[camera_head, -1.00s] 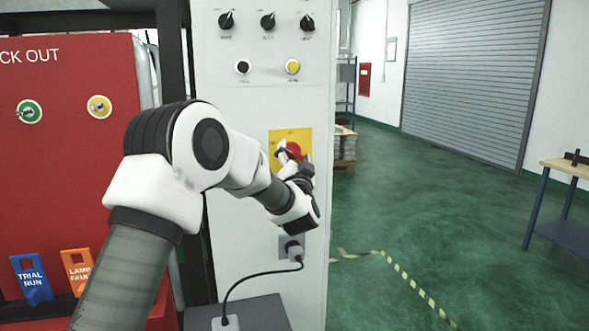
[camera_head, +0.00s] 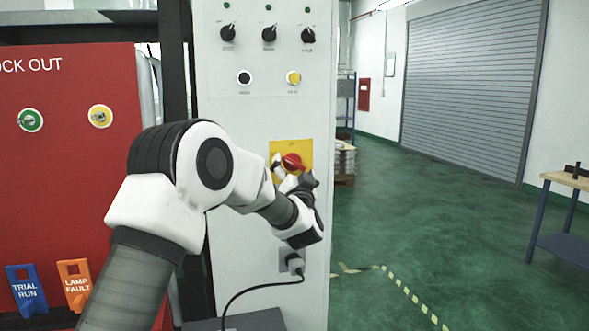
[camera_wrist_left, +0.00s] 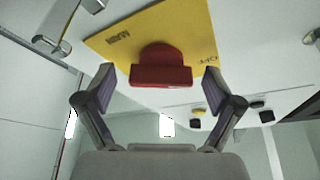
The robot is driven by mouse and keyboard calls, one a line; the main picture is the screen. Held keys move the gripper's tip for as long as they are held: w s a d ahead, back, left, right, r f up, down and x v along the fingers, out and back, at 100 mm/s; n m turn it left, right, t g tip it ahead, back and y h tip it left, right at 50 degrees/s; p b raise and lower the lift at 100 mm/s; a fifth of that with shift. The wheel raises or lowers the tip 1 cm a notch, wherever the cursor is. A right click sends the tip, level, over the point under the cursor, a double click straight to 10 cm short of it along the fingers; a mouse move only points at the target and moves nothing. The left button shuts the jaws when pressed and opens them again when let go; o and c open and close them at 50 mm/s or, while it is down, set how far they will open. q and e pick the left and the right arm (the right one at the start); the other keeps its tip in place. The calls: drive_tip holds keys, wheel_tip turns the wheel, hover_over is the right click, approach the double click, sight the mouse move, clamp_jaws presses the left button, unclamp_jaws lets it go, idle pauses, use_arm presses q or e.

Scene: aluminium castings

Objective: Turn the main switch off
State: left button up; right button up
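The main switch is a red handle (camera_head: 292,162) on a yellow plate (camera_head: 305,147) on the grey cabinet's front. In the left wrist view the red handle (camera_wrist_left: 160,75) stands out from the yellow plate (camera_wrist_left: 195,30), which carries the words MAIN and OFF. My left gripper (camera_head: 293,174) is just in front of the switch and partly covers the plate's lower part. In the wrist view its fingers (camera_wrist_left: 158,92) are spread wide, with a gap between each fingertip and the handle. The handle's exact pointing direction is hard to tell. My right gripper is out of view.
Above the switch are a black button (camera_head: 244,78), a yellow button (camera_head: 293,78) and several black knobs. A plugged-in cable (camera_head: 250,290) hangs below. A red lock-out board (camera_head: 75,170) stands left. Open green floor lies right, with a workbench (camera_head: 565,182) beyond.

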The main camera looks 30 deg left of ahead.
use_arm(q)
drive_tip(key=shift+d+r, duration=0.1)
drive_tip(key=shift+d, duration=0.05)
drive_tip(key=v, duration=1.2)
